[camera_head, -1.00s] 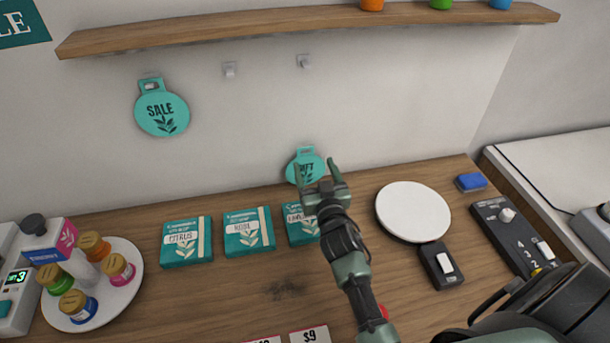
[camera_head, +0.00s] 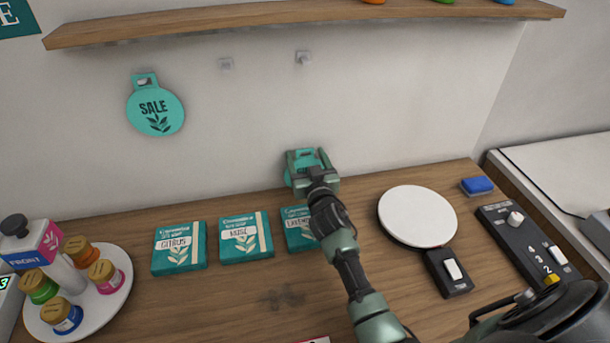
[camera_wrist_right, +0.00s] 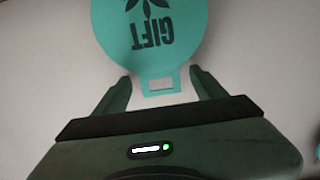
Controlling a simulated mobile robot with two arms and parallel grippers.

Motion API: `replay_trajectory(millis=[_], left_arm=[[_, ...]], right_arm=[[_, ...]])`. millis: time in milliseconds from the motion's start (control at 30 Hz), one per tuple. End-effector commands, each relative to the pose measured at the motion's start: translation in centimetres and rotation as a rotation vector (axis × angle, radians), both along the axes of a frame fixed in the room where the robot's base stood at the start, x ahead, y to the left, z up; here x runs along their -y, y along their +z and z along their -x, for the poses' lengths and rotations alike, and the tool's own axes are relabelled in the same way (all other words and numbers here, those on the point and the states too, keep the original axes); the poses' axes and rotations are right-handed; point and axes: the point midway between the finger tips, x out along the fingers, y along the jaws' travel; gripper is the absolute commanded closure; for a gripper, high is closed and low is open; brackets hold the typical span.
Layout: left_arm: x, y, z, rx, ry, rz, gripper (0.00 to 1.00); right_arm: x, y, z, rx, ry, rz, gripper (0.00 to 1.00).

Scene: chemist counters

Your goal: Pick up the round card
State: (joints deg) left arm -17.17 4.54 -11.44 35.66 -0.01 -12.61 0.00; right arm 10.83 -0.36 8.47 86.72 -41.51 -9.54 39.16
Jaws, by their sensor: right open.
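The round teal card marked GIFT leans against the wall at the back of the wooden counter. In the head view my right gripper (camera_head: 311,164) covers most of it. In the right wrist view the card (camera_wrist_right: 158,55) shows upside down, with its slotted tab (camera_wrist_right: 160,82) between the two open fingers of my right gripper (camera_wrist_right: 160,90). The fingers stand apart from the tab on both sides. Another round teal card, marked SALE (camera_head: 155,112), hangs on the wall at the left. My left gripper is not in view.
Teal boxes marked CITRUS (camera_head: 179,258) and ROSE (camera_head: 246,248), and a third box (camera_head: 298,238), stand near my arm. A round white plate (camera_head: 417,213) is to the right. Bare hooks (camera_head: 303,57) are on the wall under a wooden shelf (camera_head: 300,24).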

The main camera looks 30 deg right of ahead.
Motion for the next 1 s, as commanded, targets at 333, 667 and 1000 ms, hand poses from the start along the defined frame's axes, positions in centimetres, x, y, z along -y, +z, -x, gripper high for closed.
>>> replay_trajectory(millis=[333,667,1000], left_arm=[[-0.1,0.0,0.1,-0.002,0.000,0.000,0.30],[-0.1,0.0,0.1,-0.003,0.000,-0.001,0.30],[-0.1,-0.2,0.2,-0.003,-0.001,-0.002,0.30]], right_arm=[[0.0,0.0,0.0,0.000,0.000,-0.001,0.79],[0.0,0.0,0.1,0.000,0.000,-0.001,1.00],[-0.1,2.5,0.4,0.006,0.001,0.002,1.00]])
